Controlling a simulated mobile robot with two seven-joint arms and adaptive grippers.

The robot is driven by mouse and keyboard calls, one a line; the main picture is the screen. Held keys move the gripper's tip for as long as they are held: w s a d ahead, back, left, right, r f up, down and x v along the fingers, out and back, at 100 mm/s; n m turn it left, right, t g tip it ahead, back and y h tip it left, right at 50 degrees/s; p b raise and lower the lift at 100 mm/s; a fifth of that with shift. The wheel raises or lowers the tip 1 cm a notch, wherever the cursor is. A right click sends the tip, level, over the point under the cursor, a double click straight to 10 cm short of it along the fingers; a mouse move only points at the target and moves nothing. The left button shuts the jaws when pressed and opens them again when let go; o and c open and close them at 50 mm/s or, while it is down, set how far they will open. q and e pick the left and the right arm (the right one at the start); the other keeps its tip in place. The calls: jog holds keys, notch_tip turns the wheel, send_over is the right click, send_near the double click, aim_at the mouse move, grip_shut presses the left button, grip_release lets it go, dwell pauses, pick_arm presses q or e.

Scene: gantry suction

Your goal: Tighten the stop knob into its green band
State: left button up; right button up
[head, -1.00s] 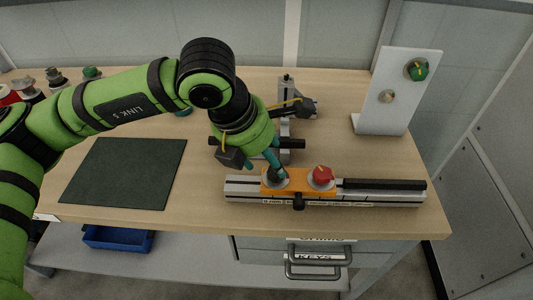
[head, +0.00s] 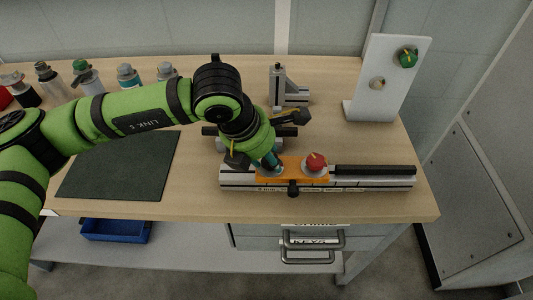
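An orange carriage (head: 291,170) sits on a grey slotted rail (head: 375,182) near the table's front edge. A red knob (head: 315,162) with a yellow mark stands on a pale dial at its right. A black knob (head: 293,188) sticks out of its front. My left gripper (head: 270,164) points down at the carriage's left end, its teal fingers over a second pale dial, touching or very close. The fingers and arm hide what is there, so I cannot tell whether they grip a knob. My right gripper is out of view.
A grey bracket (head: 280,90) stands behind the gripper. A dark mat (head: 120,167) lies at left. Several bottle-like fittings (head: 85,75) line the back left. A blue bin (head: 115,230) sits below.

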pick_arm(q)
jog(key=shift+f+b, duration=0.15)
jog(key=shift+b, duration=0.25)
jog(key=m+g+b, duration=0.1)
jog(key=m+b, duration=0.2)
jog(key=b, duration=0.2)
jog(key=shift+w+f+h+b, duration=0.15)
jog(key=shift+h+b, duration=0.2)
jog(key=shift+h, duration=0.05)
jog(key=shift+r+m+g+b, duration=0.3)
jog(key=shift+m+b, duration=0.3)
jog(key=shift+m, duration=0.4)
jog(key=shift+r, duration=0.1)
jog(key=o, duration=1.1)
jog(key=shift+a, duration=0.1)
jog(key=v, duration=1.2)
